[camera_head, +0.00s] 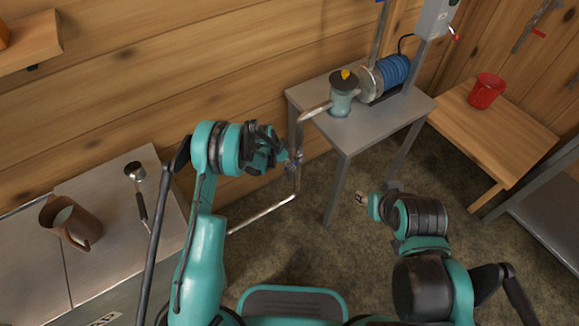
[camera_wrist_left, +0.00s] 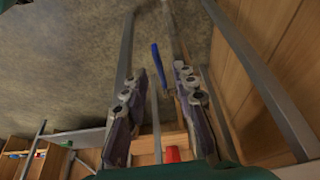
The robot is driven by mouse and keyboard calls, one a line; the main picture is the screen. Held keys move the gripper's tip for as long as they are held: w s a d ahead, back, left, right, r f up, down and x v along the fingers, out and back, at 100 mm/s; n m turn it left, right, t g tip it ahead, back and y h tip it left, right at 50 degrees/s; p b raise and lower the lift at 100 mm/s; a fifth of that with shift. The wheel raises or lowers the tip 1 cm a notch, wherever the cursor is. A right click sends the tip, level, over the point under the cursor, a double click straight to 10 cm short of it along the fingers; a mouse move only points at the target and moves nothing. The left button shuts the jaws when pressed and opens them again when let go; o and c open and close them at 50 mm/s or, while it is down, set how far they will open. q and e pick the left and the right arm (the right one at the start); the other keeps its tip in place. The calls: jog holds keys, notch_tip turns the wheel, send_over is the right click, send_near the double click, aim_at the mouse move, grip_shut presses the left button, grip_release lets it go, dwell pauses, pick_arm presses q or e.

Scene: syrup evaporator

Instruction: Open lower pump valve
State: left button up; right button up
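The pump (camera_head: 342,98) stands on a grey metal table. A pipe (camera_head: 310,112) leaves its left side, drops past the table's left edge and runs on low to the left. My left gripper (camera_head: 285,153) is beside the upright stretch of this pipe. In the left wrist view its two fingers (camera_wrist_left: 162,100) are wide apart, with nothing clasped. A blue valve handle (camera_wrist_left: 159,68) shows beyond the fingertips, between the two finger lines. In the head view the valve is small and partly hidden at my left gripper. My right gripper (camera_head: 364,199) is over the floor right of the pipe; its fingers are unclear.
The metal table (camera_head: 408,108) also carries a blue motor (camera_head: 393,71). A red cup (camera_head: 486,90) stands on a wooden bench (camera_head: 490,130) at right. A brown jug (camera_head: 69,222) and a ladle (camera_head: 137,182) are on the left counter. Floor below the pump table is open.

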pick_arm(q)
jog(key=shift+x, duration=0.9)
grip_shut()
jog(key=shift+w+d+r+g+y, duration=0.2)
jog(key=shift+d+r+g+y, duration=0.1)
jog(key=shift+r+g+y, duration=0.4)
jog(key=shift+w+d+r+g+y, duration=0.15)
jog(key=shift+r+g+y, duration=0.15)
jog(key=shift+y, duration=0.25)
jog(key=shift+w+d+r+g+y, duration=0.1)
jog(key=shift+r+g+y, duration=0.15)
jog(key=shift+y, duration=0.3)
